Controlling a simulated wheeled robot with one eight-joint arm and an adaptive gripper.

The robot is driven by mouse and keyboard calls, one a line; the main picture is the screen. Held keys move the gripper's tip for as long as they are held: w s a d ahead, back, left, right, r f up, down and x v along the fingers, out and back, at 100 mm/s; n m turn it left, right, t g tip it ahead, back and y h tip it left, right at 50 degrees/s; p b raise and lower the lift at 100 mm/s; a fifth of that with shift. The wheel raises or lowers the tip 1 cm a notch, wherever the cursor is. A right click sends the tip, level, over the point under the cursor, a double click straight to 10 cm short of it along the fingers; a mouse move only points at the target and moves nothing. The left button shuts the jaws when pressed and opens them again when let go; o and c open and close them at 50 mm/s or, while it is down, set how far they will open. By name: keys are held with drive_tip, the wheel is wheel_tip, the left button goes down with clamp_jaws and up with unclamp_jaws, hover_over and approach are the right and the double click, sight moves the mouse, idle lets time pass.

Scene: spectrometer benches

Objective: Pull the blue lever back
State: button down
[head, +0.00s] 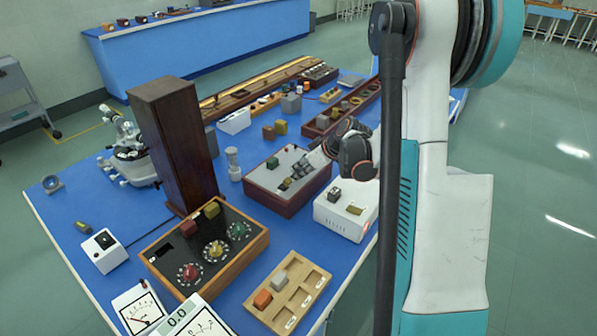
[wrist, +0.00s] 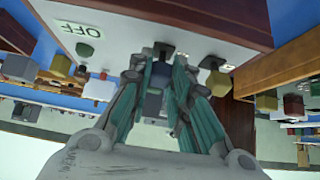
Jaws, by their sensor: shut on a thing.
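A dark red wooden box with a light grey top panel (head: 265,180) stands on the blue bench. My gripper (head: 299,173) is low over this panel, reaching in from the right. In the wrist view the panel (wrist: 150,25) fills the upper part and carries a label reading OFF (wrist: 82,28). My gripper (wrist: 158,82) is shut on a dark bluish piece, the blue lever (wrist: 161,69), between its fingertips. The fingers cover most of the lever. In the head view the gripper hides it. A yellow lever (wrist: 215,83) stands just right of the fingers in the wrist view.
A tall dark wooden case (head: 176,145) stands left of the box. A white box (head: 345,212) is close at right. A dial panel (head: 205,250) and a wooden tray (head: 290,290) lie in front. Blue bench surface (head: 235,205) shows between them.

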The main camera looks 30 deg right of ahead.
drive_tip(key=shift+s+d+f+t+y+b, duration=0.15)
drive_tip(key=shift+s+f+t+y+b, duration=0.2)
drive_tip(key=shift+t+b, duration=0.35)
drive_tip(key=shift+r, duration=0.1)
drive_tip(key=c, duration=1.5)
unclamp_jaws()
drive_tip(key=v, duration=1.2)
